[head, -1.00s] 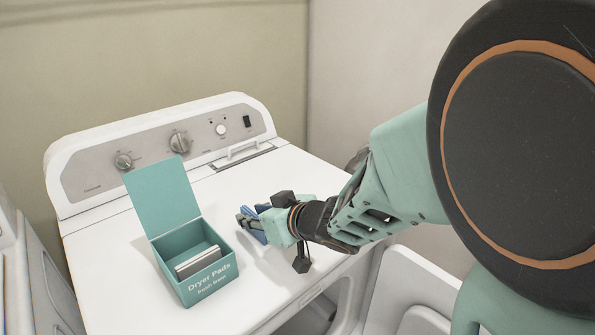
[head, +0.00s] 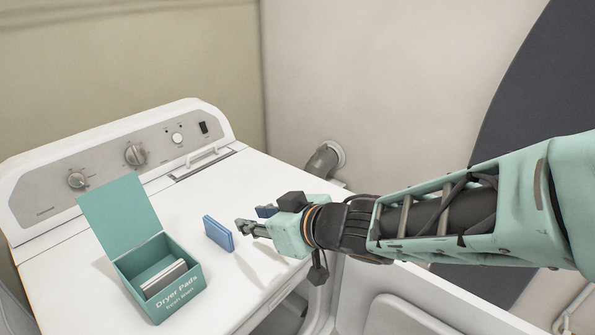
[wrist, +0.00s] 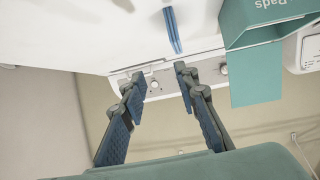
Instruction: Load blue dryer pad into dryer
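The blue dryer pad (head: 218,233) stands on edge on top of the white dryer (head: 262,178), right of the teal box. My gripper (head: 252,219) is just right of the pad, with a gap between them. In the wrist view the gripper (wrist: 160,76) has its two fingers spread with nothing between them. The pad (wrist: 172,30) shows there beyond the fingertips, seen nearly edge-on. The dryer's door (head: 400,315) hangs open at the front, below my arm. The inside of the drum is mostly hidden.
An open teal dryer pads box (head: 180,292) with pale pads inside stands on the dryer top, left of the blue pad. The control panel (head: 110,165) rises at the back. A vent pipe (head: 325,160) meets the wall behind. The dryer top behind the pad is clear.

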